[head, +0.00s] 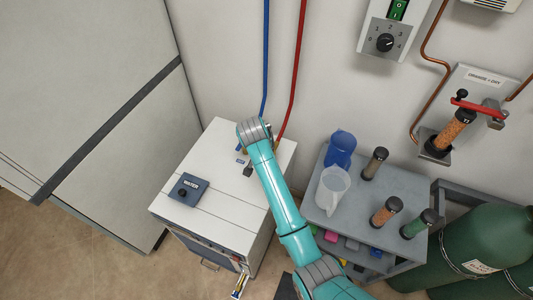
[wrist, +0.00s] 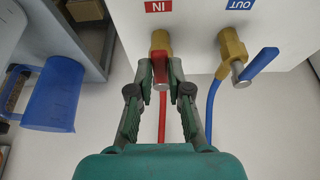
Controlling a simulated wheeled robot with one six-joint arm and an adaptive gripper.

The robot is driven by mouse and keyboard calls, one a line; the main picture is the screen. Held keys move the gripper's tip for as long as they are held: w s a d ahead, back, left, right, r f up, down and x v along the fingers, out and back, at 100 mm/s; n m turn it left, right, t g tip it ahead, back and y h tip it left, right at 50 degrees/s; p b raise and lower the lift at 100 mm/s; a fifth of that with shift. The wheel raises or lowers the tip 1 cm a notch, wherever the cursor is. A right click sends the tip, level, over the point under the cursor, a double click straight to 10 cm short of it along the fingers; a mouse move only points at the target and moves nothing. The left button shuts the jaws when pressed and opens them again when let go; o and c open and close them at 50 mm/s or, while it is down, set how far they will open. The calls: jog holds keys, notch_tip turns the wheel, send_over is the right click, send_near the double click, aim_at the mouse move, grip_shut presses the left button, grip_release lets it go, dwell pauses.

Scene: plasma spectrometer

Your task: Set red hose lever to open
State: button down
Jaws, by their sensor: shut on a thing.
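In the wrist view, the red hose lever (wrist: 159,76) sits on a brass valve (wrist: 161,42) under the upside-down red IN label (wrist: 161,6). My gripper (wrist: 160,84) has its fingers closed around this lever, one on each side. The lever's red part points roughly along the picture's vertical, partly covered by the fingers. The red hose (wrist: 162,118) runs down from the valve between the fingers. In the head view my arm hides the gripper and the lever, and the red hose (head: 297,62) goes up the wall.
Beside it in the wrist view, a blue lever (wrist: 260,66) is tilted on its brass valve under the OUT label, with a blue hose (wrist: 211,108). A blue jug (wrist: 54,95) stands at left. In the head view, the white cabinet (head: 222,222) adjoins a grey cart (head: 335,222).

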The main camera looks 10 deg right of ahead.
jog(key=shift+a+f, duration=0.1)
jog(key=c, duration=1.1)
grip_release()
jog(key=v, duration=1.2)
